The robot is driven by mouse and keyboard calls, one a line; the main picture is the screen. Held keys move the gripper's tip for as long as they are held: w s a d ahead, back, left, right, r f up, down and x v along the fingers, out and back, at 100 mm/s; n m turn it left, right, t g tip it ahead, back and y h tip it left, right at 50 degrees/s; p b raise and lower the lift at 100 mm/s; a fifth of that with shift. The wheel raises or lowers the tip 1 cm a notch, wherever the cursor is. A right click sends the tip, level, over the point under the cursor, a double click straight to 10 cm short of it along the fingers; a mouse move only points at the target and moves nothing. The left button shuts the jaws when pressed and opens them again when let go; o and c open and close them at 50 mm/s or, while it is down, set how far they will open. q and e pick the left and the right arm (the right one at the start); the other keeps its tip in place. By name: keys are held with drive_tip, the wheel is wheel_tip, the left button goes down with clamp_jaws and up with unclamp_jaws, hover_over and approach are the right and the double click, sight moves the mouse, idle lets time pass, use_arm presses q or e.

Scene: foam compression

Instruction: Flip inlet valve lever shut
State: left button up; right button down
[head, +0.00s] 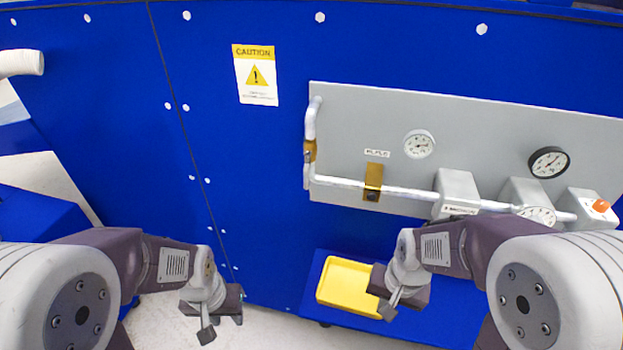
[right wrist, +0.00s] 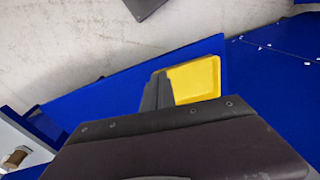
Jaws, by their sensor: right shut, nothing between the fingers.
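A grey panel (head: 470,125) on the blue wall carries a silver pipe (head: 410,192). A brass plate-like part (head: 374,176), probably the inlet valve lever, stands upright across the pipe below a small label too small to read. A second brass fitting (head: 310,151) sits on the pipe's vertical left section. My left gripper (head: 222,315) is low at the left, clear of the panel; its jaw opening is unclear. My right gripper (head: 388,305) is shut and empty below the brass part, apart from it. Its dark fingers show in the right wrist view (right wrist: 157,95).
A yellow tray (head: 347,284) lies on a low blue shelf (head: 440,318) below the panel, close to my right gripper. Gauges (head: 419,144) and grey boxes (head: 457,190) stand on the panel. The wall around the caution sign (head: 256,75) is clear.

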sight(306, 179)
drive_tip(key=w+a+r+m+p, duration=0.1)
drive_tip(key=w+a+r+p, duration=0.2)
drive_tip(key=r+p, duration=0.4)
drive_tip(key=w+a+r+m+t+y+p, duration=0.1)
drive_tip(key=w+r+p, duration=0.4)
drive_tip(key=r, duration=0.8)
drive_tip(key=w+a+r+m+t+y+p, duration=0.1)
drive_tip(key=w+a+r+m+p, duration=0.2)
drive_tip(key=r+p, duration=0.6)
drive_tip(key=w+a+r, duration=0.1)
drive_tip(key=a+r, duration=0.1)
drive_tip(key=shift+w+a, duration=0.35)
drive_tip(key=shift+a, duration=0.05)
drive_tip(key=shift+f, duration=0.1)
drive_tip(key=w+a+f+p, duration=0.3)
drive_tip(key=w+a+f, duration=0.2)
drive_tip(key=f, duration=0.4)
drive_tip(key=shift+w+p, duration=0.35)
drive_tip(key=shift+w, duration=0.05)
drive_tip(key=shift+f, duration=0.15)
